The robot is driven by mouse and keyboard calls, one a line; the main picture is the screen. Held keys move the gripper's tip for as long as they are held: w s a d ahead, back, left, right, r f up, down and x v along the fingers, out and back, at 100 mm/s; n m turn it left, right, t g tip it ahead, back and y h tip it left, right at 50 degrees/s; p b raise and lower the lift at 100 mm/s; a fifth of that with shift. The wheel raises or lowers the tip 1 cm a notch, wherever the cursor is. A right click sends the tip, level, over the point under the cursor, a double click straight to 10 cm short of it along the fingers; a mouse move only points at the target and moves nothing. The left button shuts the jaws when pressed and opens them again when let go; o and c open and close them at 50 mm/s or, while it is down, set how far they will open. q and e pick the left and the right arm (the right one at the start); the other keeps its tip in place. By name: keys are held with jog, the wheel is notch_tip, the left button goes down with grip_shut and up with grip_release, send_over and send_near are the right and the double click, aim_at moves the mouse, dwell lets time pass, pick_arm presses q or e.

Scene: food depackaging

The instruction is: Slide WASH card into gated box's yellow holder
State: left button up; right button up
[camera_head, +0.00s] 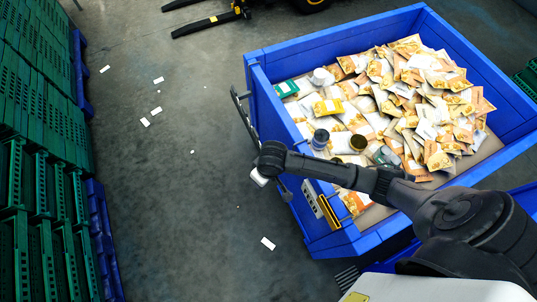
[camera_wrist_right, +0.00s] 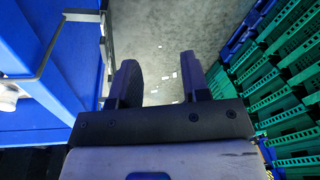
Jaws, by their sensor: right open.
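The blue gated box (camera_head: 330,50) stands at centre right in the head view, with a dark metal gate bar along its left side. A yellow-edged holder (camera_head: 328,212) sits on its near left outer wall. I cannot identify the WASH card; several small white cards (camera_head: 268,243) lie on the floor left of the box, too small to read. My right arm reaches left over the box, with its hand beyond the left wall, above the floor. My right gripper (camera_wrist_right: 160,78) is open, with nothing between its fingers. My left gripper is not in view.
The box holds many orange-and-white food packets (camera_head: 440,110), plus jars and a yellow pack (camera_head: 328,107). A pale panel (camera_head: 311,198) is beside the holder. Green crates (camera_head: 40,150) on blue pallets line the left. A dark forklift part (camera_head: 210,22) is at the top.

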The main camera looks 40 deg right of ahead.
jog(key=w+d+f+m+g+h+b, duration=0.15)
jog(key=w+d+f+m+b, duration=0.35)
jog(key=w+d, duration=0.5)
jog(key=shift+n, duration=0.3)
jog(key=f, duration=0.2)
jog(key=f+b, duration=0.1)
jog(key=f, duration=0.2)
jog(key=s+d+f, duration=0.1)
jog(key=f, duration=0.2)
jog(key=shift+b, duration=0.4)
jog(key=shift+w+f+b, duration=0.1)
jog(key=shift+f+b, duration=0.45)
jog(key=shift+f, duration=2.4)
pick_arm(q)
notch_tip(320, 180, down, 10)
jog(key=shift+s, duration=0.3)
pick_arm(e)
jog(key=shift+c, duration=0.2)
grip_shut()
